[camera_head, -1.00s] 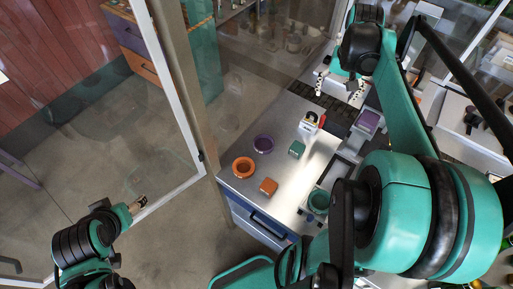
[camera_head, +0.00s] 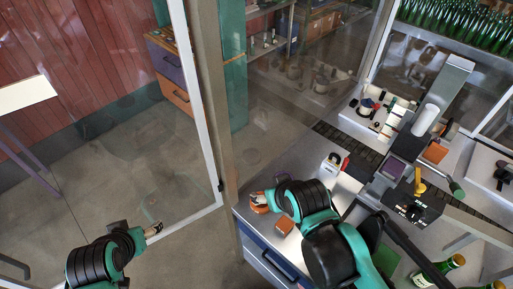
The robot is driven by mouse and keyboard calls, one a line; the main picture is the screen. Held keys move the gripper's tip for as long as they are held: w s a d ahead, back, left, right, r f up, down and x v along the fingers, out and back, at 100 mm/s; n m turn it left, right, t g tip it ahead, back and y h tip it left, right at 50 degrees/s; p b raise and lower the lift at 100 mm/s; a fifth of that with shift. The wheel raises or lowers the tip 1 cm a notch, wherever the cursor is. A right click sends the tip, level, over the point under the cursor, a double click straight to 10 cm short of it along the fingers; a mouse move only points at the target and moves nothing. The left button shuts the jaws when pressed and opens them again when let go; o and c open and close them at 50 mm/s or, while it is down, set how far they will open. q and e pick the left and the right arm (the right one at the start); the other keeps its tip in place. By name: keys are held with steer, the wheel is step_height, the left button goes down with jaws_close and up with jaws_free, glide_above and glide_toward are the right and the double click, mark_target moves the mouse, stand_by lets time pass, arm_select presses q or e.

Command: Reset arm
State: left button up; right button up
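My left gripper (camera_head: 154,229) hangs at the lower left over the floor, away from the table. It is too small to tell whether it is open or shut. My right arm reaches in from the lower right across the steel table (camera_head: 340,192). My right gripper (camera_head: 258,201) is at the table's left end, over an orange round piece (camera_head: 260,209). I cannot tell whether it touches or grips that piece. My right arm hides much of the table's middle.
A white box with a red part (camera_head: 334,163) stands behind my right arm. A dark conveyor (camera_head: 365,153) and machine parts are further right. Green bottles (camera_head: 440,268) stand at the lower right. A glass panel with a metal post (camera_head: 212,120) divides off the left.

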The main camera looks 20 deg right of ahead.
step_height(320, 180, down, 34)
steer(key=b, duration=3.3)
